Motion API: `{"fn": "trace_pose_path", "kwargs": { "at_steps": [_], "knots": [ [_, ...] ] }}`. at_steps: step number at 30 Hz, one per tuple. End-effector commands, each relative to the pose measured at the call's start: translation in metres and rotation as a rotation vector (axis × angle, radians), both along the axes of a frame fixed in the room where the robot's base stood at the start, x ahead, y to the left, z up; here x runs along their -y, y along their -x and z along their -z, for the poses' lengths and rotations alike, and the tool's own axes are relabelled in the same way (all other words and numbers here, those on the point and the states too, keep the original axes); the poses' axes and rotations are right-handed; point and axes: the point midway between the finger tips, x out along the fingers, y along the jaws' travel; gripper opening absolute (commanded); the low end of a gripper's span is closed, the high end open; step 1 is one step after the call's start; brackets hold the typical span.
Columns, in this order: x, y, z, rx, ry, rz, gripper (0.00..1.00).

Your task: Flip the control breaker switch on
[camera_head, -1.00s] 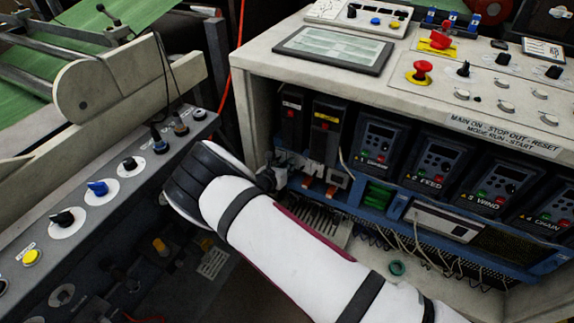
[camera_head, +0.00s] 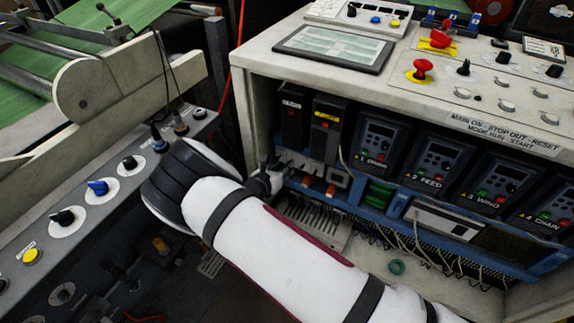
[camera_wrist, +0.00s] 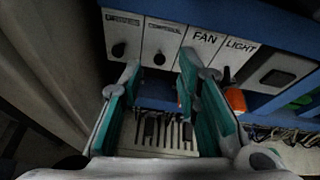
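A row of white breaker plates sits under a blue edge in the wrist view. The second plate, whose small label looks like CONTROL, is the control breaker (camera_wrist: 162,40); its black switch (camera_wrist: 159,58) points down. My gripper (camera_wrist: 160,72) is open and empty, its teal-padded fingers on either side of the control breaker's column, with the switch visible between the tips. I cannot tell whether a finger touches the plate. In the head view my gripper (camera_head: 270,178) is at the left end of the cabinet's lower row, partly hidden by my wrist.
The leftmost breaker (camera_wrist: 122,35) has a similar black switch. FAN (camera_wrist: 203,40) and LIGHT (camera_wrist: 239,46) plates are to the right, the FAN switch hidden by my finger; an orange rocker (camera_wrist: 235,100) shows there. Drive units (camera_head: 378,145) stand above the row. The cabinet's side wall is close left.

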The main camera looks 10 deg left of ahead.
Motion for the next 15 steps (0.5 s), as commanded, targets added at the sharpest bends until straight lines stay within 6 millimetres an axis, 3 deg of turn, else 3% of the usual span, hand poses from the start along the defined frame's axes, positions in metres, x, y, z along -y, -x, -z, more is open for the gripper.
{"fn": "trace_pose_path", "kwargs": {
  "at_steps": [6,15],
  "knots": [
    [-0.016,0.04,-0.018,0.0,0.0,-0.002,0.3],
    [-0.025,0.07,-0.031,0.0,0.0,0.001,0.3]
  ]
}}
